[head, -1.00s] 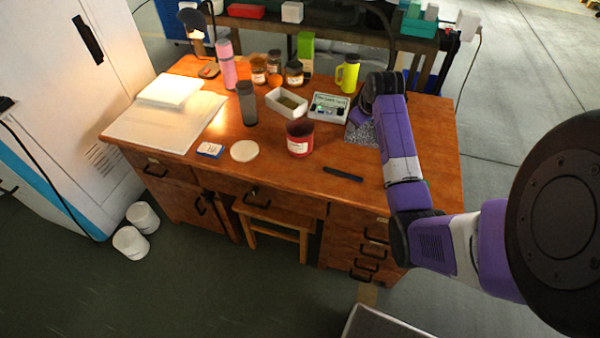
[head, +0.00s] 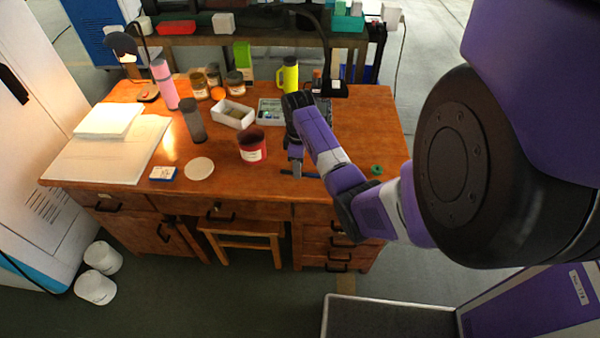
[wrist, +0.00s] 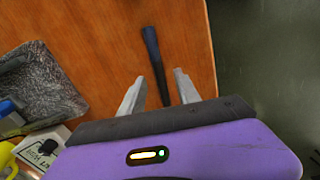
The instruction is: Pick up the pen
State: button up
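The pen (head: 299,174) is a dark, slim stick lying on the wooden desk (head: 225,178) near its front edge, right of the red tin. In the wrist view the pen (wrist: 155,62) lies on the orange wood, its lower end between the two grey fingers. My gripper (wrist: 159,88) is open, with clear gaps between both fingers and the pen. In the head view my gripper (head: 296,168) hangs over the desk beside the pen, and the arm hides part of the area behind it.
A red tin (head: 252,146) stands left of my gripper. A white box (head: 233,114), a grey tumbler (head: 193,121) and a yellow mug (head: 289,76) stand farther back. In the wrist view a grey textured pad (wrist: 40,85) lies left. The desk's edge is close on the right there.

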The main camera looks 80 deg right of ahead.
jog(key=shift+f, duration=0.85)
jog(key=shift+c, duration=0.5)
grip_shut()
jog(key=shift+r, duration=0.1)
